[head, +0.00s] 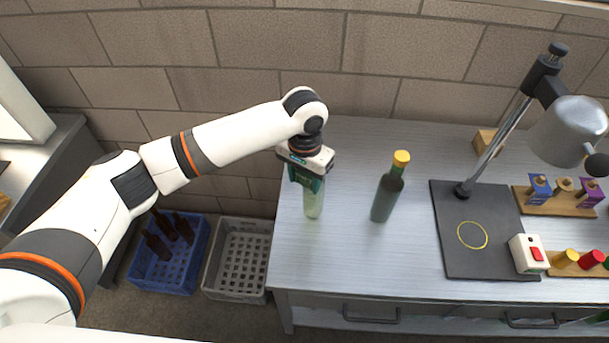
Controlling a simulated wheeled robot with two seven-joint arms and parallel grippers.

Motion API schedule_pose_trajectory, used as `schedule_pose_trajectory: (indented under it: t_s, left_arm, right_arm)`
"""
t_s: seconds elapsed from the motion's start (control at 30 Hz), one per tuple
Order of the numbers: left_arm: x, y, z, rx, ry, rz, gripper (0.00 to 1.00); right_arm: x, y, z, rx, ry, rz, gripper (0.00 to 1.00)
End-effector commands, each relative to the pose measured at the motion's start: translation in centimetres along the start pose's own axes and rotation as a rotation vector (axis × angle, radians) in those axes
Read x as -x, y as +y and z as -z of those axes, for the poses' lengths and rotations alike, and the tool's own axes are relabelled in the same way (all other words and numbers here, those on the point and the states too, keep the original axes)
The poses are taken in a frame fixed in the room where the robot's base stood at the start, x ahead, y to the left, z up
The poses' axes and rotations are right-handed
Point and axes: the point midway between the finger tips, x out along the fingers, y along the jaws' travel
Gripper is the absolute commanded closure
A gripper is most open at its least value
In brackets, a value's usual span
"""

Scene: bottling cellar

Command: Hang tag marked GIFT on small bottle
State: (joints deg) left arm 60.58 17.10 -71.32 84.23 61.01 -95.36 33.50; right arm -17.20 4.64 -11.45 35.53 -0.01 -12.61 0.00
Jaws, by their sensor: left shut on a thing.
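A pale green, see-through bottle (314,203) stands near the left end of the workbench. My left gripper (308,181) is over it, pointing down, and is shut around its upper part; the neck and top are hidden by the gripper. A dark green bottle (387,195) with a yellow cap stands upright to the right, apart from the gripper. On a wooden rack (553,208) at the right, a blue tag (539,188) and a purple tag (590,192) hang on pegs, and the middle peg looks bare. Their markings are too small to read. My right gripper is not in view.
A lamp (568,130) stands on a black mat (465,262) with a yellow ring. A white box with a red switch (528,253) and a rack of coloured caps (577,270) are at right. A blue crate (150,280) with brown bottles and a grey crate (233,292) sit below left.

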Motion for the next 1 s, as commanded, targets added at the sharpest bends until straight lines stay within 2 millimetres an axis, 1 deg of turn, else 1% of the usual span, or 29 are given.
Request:
schedule_pose_trajectory:
  t_s: [0.2,0.47,0.5,0.63,1.0]
  left_arm:
    - [-0.50,0.00,-0.02,0.001,0.000,0.001,0.59]
    - [-0.72,0.01,-0.02,0.000,0.000,0.000,0.59]
    - [-0.72,0.00,-0.02,0.000,0.000,0.000,0.48]
    - [-0.71,0.00,-0.02,0.000,0.000,0.000,0.27]
    - [-0.69,0.00,-0.02,0.000,0.000,0.000,0.26]
  right_arm:
    - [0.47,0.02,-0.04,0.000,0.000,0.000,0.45]
    - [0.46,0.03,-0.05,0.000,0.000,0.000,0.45]
    - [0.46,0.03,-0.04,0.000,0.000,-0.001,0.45]
    - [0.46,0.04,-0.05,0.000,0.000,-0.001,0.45]
    - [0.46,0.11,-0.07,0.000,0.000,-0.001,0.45]
